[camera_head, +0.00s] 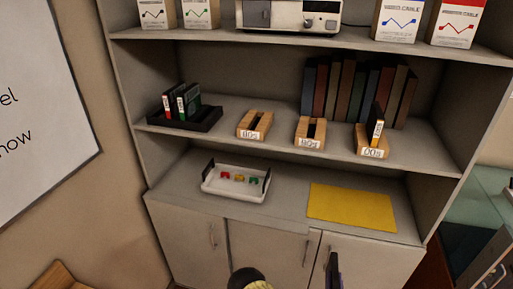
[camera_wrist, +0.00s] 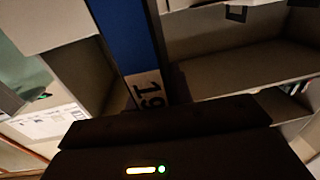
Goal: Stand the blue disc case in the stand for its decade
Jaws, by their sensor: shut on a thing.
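In the wrist view my gripper (camera_wrist: 165,118) is shut on the blue disc case (camera_wrist: 126,38). A white label on its spine shows "19"; the rest of the label is hidden. In the head view three wooden stands sit on the middle shelf. The left stand (camera_head: 254,124) and middle stand (camera_head: 309,132) have empty slots; their small labels are hard to read for sure. My held case is not clearly seen in the head view.
A black tray (camera_head: 205,122) with red- and green-labelled cases stands left of the stands. A row of books (camera_head: 345,92) is behind them. Below are a white tray (camera_head: 232,190) with small coloured pieces and a yellow mat (camera_head: 350,206). Shelf walls bound both sides.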

